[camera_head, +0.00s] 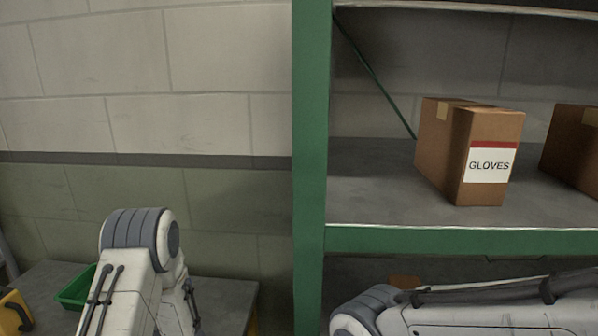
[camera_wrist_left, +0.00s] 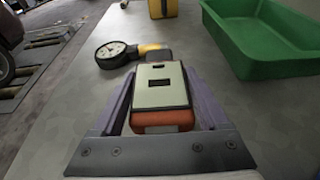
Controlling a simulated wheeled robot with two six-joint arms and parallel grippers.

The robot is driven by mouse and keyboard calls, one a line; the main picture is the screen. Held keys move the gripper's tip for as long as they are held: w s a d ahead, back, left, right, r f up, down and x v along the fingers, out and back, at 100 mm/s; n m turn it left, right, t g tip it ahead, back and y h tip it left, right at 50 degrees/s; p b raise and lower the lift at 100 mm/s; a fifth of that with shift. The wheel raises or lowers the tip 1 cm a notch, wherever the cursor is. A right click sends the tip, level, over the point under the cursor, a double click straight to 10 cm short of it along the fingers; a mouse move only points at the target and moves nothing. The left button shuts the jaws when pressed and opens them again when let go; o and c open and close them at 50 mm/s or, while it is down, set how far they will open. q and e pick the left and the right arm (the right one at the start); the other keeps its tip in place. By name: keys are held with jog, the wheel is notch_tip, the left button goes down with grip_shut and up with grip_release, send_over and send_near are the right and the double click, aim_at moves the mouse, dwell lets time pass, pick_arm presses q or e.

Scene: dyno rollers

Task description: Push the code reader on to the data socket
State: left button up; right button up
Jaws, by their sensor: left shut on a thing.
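The code reader (camera_wrist_left: 160,88), a small block with a pale face, a dark rectangle on it and an orange-red near end, sits between the fingers of my left gripper (camera_wrist_left: 160,76) in the left wrist view. My left gripper is shut on it, above a grey bench top. In the head view only links of my left arm show at the lower left, and its gripper is out of sight. A link of my right arm crosses the lower right, and my right gripper is not in view. I cannot make out the data socket in either view.
A round dial gauge (camera_wrist_left: 113,53) lies on the bench (camera_wrist_left: 60,135) just beyond the reader. A green tray (camera_wrist_left: 230,55) is to the right and a yellow object (camera_wrist_left: 163,8) behind. Floor rollers and a wheel (camera_wrist_left: 6,62) show left. A green shelf post (camera_head: 310,170) stands mid-head-view.

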pick_arm(q)
jog(key=shift+r+p, duration=1.65)
jog(key=shift+r, duration=0.95)
